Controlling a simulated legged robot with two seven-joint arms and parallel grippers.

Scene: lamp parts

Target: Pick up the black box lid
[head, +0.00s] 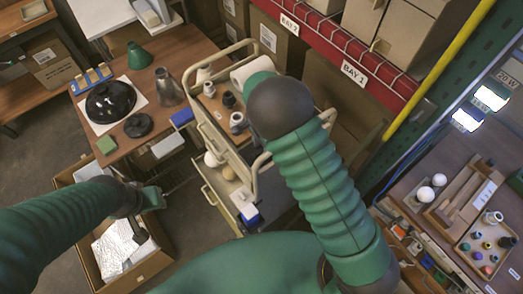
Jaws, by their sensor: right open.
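No flat black lid of a box can be made out for certain. A glossy black dome-shaped piece (110,102) lies on a white sheet on the wooden table at the left, with a smaller black round piece (138,125) in front of it. My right gripper (257,132) is open beside the cart, largely hidden behind the dark joint of my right arm. My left gripper (148,198) is over the open cardboard box at the lower left; its jaws are too unclear to read.
A cream cart (222,170) with metal parts, bulbs and an open drawer stands in the middle. The cardboard box (157,263) holds white wrapping. A red shelf beam (345,57) crosses above right. A workbench (420,175) with bulbs and trays stands at the right.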

